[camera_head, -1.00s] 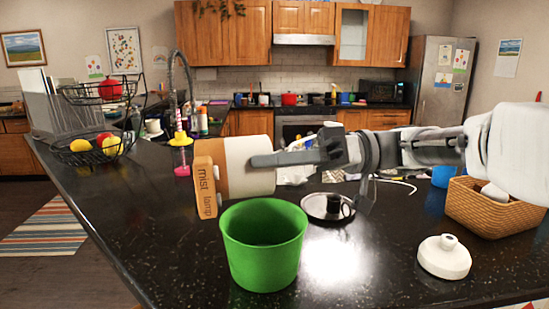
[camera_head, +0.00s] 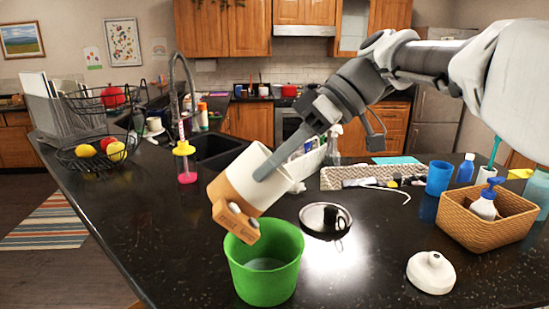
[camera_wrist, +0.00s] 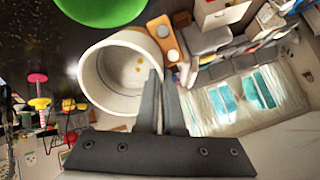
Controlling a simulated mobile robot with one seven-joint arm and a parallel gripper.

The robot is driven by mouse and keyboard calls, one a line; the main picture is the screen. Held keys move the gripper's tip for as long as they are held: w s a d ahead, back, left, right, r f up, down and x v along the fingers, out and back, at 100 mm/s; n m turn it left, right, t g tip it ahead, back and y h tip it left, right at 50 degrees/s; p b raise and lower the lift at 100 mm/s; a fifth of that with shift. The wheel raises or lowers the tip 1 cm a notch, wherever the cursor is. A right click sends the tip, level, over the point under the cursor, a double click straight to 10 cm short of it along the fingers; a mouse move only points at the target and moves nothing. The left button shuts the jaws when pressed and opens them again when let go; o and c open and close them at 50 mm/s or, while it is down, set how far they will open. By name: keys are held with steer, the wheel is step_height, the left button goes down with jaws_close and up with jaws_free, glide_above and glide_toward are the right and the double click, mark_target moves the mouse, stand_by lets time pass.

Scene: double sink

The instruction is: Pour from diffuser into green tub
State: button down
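The diffuser (camera_head: 247,188) is a white cup with an orange-brown base, tilted with its base low and to the left. It is above the green tub (camera_head: 263,279), its base overlapping the tub's back rim in the head view. My gripper (camera_head: 262,174) is shut on the diffuser's wall at its upper right. In the wrist view, the fingers (camera_wrist: 159,75) meet at the rim of the diffuser (camera_wrist: 100,78), whose open mouth faces the camera, with small yellow spots inside. The tub (camera_wrist: 105,8) shows at the top there. A pale patch is visible inside the tub; I cannot tell what it is.
A white lid (camera_head: 431,275) and a wicker basket (camera_head: 485,228) stand farther right.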

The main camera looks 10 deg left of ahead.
step_height(320, 180, up, 2)
steer(key=h+p, duration=0.2)
steer(key=p, duration=0.1)
steer(key=shift+a+r+t+p, duration=0.1)
steer(key=shift+r+t+p, duration=0.05)
steer(key=shift+t+p, duration=0.2)
steer(key=shift+r+t+h+p, duration=0.35)
steer(key=shift+r+h+p, duration=0.05)
steer(key=shift+h+p, duration=0.5)
steer(key=shift+r+h+p, duration=0.1)
steer(key=shift+h+p, duration=0.4)
steer(key=shift+r+t+h+p, duration=0.3)
steer(key=shift+r+p, duration=0.2)
steer(key=shift+p, duration=0.4)
steer(key=r+t+h+p, duration=0.1)
steer(key=h+p, duration=0.1)
steer(key=p, duration=0.2)
steer(key=shift+r+h, duration=0.3)
steer(key=shift+r, duration=0.05)
steer(key=shift+t+h+p, duration=0.3)
steer(key=shift+h+p, duration=0.2)
steer(key=shift+h, duration=0.1)
